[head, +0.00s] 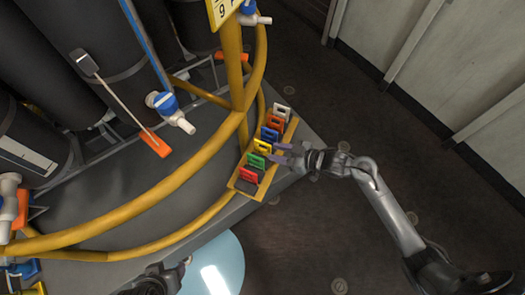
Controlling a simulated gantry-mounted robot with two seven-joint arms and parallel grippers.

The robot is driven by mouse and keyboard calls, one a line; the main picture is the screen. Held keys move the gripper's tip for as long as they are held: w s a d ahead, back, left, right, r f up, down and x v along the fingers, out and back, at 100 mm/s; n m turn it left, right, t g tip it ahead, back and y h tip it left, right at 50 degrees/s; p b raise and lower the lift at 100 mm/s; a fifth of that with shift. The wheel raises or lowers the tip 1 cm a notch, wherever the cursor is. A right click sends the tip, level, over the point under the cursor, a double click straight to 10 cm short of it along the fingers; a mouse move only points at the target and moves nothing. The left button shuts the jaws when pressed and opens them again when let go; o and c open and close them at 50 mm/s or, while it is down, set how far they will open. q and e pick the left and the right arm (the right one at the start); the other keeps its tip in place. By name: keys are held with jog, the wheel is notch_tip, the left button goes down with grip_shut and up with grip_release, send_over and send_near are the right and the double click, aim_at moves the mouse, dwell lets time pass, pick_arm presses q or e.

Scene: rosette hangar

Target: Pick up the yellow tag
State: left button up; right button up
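The yellow tag (261,146) stands in a yellow-edged rack (292,131), in a row of coloured tags. The blue tag (270,134) is beside it on the far side and the green tag (256,160) on the near side. My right gripper (279,153) comes in from the right, at the rack's right side.
An orange tag (275,123) and a white tag (282,112) stand at the rack's far end, a red tag (248,174) at the near end. Curved yellow rails (183,172) and dark cylinders (110,45) fill the left. The floor (400,150) at right is open up to pale wall panels (440,60).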

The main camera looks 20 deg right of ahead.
aim_at(267, 150)
jog(key=shift+w+a+f, duration=0.2)
jog(key=shift+w+a, duration=0.15)
jog(key=shift+a, duration=0.05)
jog(key=shift+w+a+f+b, duration=0.3)
jog(key=shift+w+b, duration=0.1)
jog(key=shift+b, duration=0.1)
jog(key=b+x, duration=0.1)
jog(key=x, duration=0.3)
jog(key=shift+a+r+b, duration=0.1)
jog(key=shift+r+b, duration=0.1)
jog(key=shift+b, duration=0.1)
jog(key=c, duration=0.6)
grip_shut()
